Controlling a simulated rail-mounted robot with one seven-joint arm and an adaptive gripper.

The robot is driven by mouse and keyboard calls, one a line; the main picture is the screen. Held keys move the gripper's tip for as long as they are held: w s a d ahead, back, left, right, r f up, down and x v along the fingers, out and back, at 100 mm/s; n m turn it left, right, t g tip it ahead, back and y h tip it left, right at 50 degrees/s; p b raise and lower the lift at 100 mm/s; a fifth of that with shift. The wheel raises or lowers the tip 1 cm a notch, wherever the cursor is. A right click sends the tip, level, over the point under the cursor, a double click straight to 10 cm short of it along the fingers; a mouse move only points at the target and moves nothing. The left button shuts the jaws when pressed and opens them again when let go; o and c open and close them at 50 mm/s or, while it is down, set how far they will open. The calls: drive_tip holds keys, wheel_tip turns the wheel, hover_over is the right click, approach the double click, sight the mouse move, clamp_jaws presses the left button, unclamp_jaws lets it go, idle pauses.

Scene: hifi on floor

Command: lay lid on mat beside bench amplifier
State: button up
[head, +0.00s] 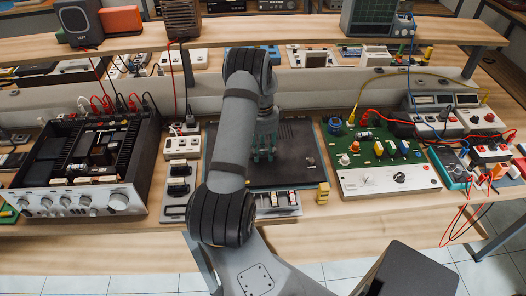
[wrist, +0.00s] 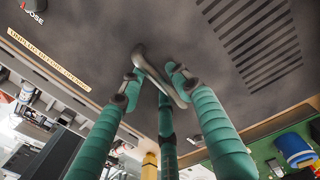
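The lid (head: 230,150) is a dark grey panel with vent slots, a warning strip and a bent metal handle. It appears flat at the middle of the bench, right of the open-topped bench amplifier (head: 118,200). The lid (wrist: 230,90) also fills much of the wrist view, with its handle (wrist: 152,68) at the centre. My gripper (head: 263,157) is above the lid. In the wrist view, the teal fingers of my gripper (wrist: 156,78) stand around the handle with gaps visible between tips and bar.
A raised shelf (head: 300,32) runs behind. Bare wood shows along the front edge.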

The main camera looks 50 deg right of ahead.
drive_tip(key=shift+o, duration=0.2)
drive_tip(key=shift+s+a+f, duration=0.1)
drive_tip(key=shift+a+f, duration=0.05)
drive_tip(key=shift+f, duration=0.1)
drive_tip(key=shift+r, duration=0.3)
wheel_tip(320, 180, up, 12)
drive_tip(key=shift+w+d, duration=0.25)
drive_tip(key=shift+d, duration=0.05)
drive_tip(key=shift+f, duration=0.1)
